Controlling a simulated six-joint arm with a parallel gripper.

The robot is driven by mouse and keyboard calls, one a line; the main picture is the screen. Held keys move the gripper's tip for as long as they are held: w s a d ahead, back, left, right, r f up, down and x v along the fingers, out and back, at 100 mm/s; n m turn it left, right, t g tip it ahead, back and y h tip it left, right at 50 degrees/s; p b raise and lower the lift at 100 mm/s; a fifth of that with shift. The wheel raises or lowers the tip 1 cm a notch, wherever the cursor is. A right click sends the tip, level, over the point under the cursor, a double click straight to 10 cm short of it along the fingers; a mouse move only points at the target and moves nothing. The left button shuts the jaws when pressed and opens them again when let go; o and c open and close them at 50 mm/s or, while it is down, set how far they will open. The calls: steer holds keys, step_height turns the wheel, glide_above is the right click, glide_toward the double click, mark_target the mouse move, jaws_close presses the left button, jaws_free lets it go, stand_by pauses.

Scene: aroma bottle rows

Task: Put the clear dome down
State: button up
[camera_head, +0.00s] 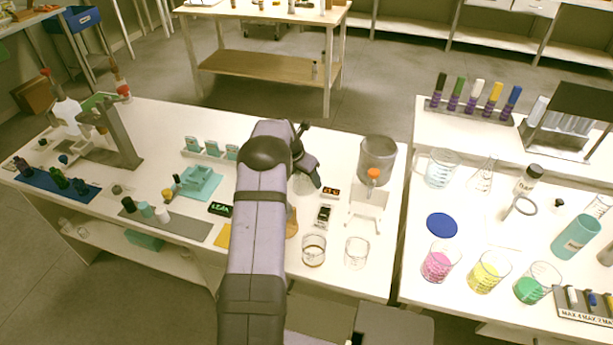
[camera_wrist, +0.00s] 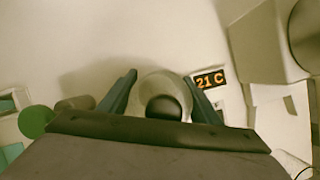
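The clear dome (camera_wrist: 152,82) with a dark round knob (camera_wrist: 165,106) on top is between the two fingers of my gripper (camera_wrist: 161,75) in the wrist view. The fingers stand apart, one on each side of the dome, with gaps beside the knob. The dome's edges look close to the fingertips, and I cannot tell whether they press on it. In the head view my gripper (camera_head: 306,180) points down over the table (camera_head: 340,153), and the dome is mostly hidden below and behind it. I cannot tell whether the dome rests on the surface.
A display reading 21 C (camera_wrist: 209,80) is just right of the fingers. A grey pot (camera_head: 377,155) on a white stand (camera_head: 368,202) is to the right. A small dark device (camera_head: 323,214) is close by.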

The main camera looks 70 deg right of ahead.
mark_target(297, 172)
steer(key=b+v, duration=0.1)
steer(key=v, duration=1.1)
steer(key=shift+r, duration=0.15)
steer(key=w+a+m+t+y, duration=0.1)
steer(key=w+a+m, duration=0.1)
steer(key=w+a, duration=0.8)
steer(key=w+a+m+t, duration=0.1)
steer(key=w+a+m, duration=0.1)
steer(key=w+a, duration=0.85)
steer(key=s+a+m+y, duration=0.25)
steer(key=a+m, duration=0.35)
steer(key=a, duration=2)
steer(key=s+a+f+m, duration=0.2)
steer(key=s+a+m, duration=0.1)
steer(key=s+a, duration=0.6)
steer(key=shift+a+f+y, duration=0.35)
steer(key=shift+a, duration=0.45)
